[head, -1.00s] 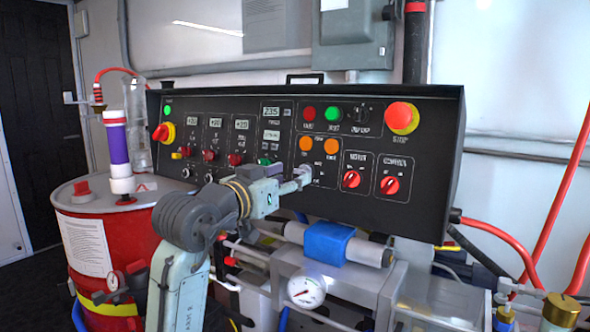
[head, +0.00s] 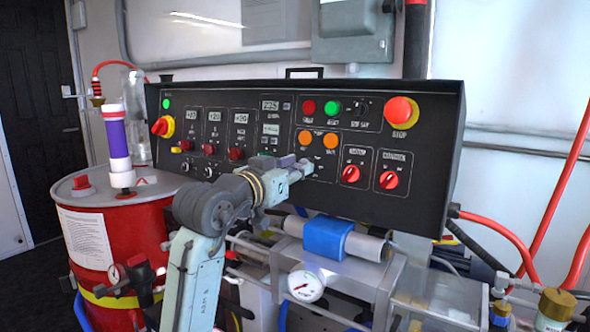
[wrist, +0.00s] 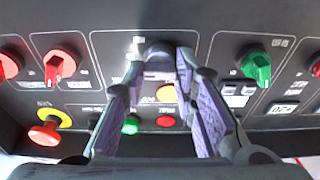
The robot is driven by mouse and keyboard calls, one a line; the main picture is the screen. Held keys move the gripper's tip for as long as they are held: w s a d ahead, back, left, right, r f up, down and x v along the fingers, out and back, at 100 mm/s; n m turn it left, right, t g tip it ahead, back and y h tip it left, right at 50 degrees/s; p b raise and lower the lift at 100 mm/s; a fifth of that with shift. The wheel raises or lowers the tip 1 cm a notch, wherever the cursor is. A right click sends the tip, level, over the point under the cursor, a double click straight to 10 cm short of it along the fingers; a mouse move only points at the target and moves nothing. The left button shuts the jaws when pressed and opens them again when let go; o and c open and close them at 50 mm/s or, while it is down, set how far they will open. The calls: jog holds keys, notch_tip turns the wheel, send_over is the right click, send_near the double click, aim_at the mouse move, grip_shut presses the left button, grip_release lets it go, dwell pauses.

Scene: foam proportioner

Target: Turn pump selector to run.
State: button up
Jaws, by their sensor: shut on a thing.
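The black control panel (head: 250,200) carries rows of knobs and lit buttons. My gripper (head: 305,165) is at its front face, just below the orange buttons (head: 319,138). In the wrist view, where the panel looks upside down, the two fingers (wrist: 158,62) close around a dark selector knob (wrist: 157,50) and touch its sides. The knob sits in the same framed field as an orange button (wrist: 166,93). Fingers and wrist hide the knob in the head view. Its pointer direction and label cannot be read.
Two red selector knobs (head: 351,174) and (head: 389,180) stand right of my gripper. A red emergency stop (head: 401,111) sits at the upper right. A green knob (wrist: 257,68) is nearby in the wrist view. A blue-banded cylinder (head: 328,239) and a gauge (head: 306,286) lie below the panel.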

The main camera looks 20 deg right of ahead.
grip_shut()
jog(key=shift+m, duration=0.5)
jog(key=m+g+b, duration=0.1)
jog(key=m, duration=0.3)
jog(key=m+g, duration=0.1)
jog(key=m, duration=0.4)
jog(key=shift+w+a+h+b, duration=0.1)
jog(key=shift+h+b, duration=0.25)
jog(key=shift+h, duration=0.05)
jog(key=shift+r+m, duration=0.1)
jog(key=shift+m, duration=0.2)
jog(key=o, duration=0.7)
grip_release()
jog(key=shift+a, duration=0.1)
